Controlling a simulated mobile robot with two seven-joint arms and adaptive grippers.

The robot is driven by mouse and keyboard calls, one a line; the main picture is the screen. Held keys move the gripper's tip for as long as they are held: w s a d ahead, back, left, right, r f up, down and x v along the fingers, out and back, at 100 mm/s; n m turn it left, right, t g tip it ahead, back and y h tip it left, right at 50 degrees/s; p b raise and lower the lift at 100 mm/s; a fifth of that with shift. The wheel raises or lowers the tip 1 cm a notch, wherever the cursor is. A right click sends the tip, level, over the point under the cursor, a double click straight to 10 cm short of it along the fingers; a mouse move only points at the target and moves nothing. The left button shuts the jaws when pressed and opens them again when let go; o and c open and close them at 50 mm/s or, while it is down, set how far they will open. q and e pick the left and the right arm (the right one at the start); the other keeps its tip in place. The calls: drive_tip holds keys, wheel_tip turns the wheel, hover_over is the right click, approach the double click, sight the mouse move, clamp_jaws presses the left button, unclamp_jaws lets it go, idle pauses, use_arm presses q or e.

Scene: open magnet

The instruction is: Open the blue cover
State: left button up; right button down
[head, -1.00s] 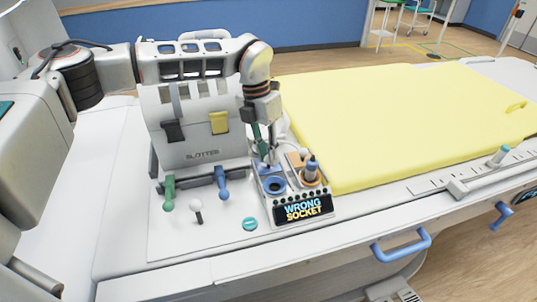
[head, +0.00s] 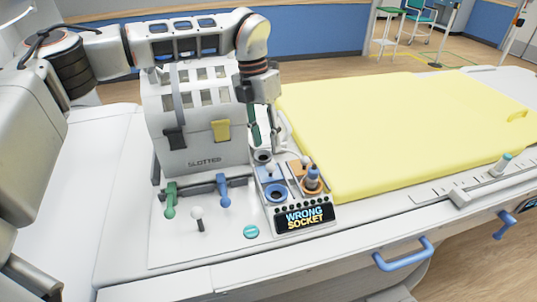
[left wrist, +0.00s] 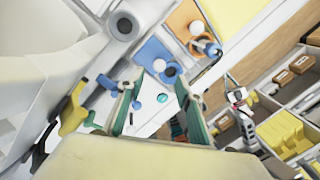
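The blue cover (head: 264,175) is a flat blue panel on the small socket box, with a white ball knob at its upper part and a blue ring socket (head: 276,194) in front. It lies flat and looks shut. It also shows in the left wrist view as a blue panel (left wrist: 151,53). My left gripper (head: 264,143) is above and behind the cover, near a grey ring (head: 262,157). Its green-padded fingers are apart in the left wrist view (left wrist: 158,108), with nothing held between them. My right gripper is out of view.
An orange panel (head: 296,168) with a white knob and a blue plug (head: 313,173) stands right of the cover. A display (head: 304,217) reads "WRONG SOCKET". The slotted panel (head: 200,150) with levers stands left. A yellow mat (head: 400,130) lies right.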

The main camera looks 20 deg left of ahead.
use_arm(q)
drive_tip(key=shift+w+a+r, duration=0.1)
drive_tip(key=shift+a+r, duration=0.15)
drive_tip(key=shift+r, duration=1)
drive_tip(key=shift+w+a+r, duration=0.1)
drive_tip(key=shift+a+r, duration=0.1)
drive_tip(key=shift+r, duration=1)
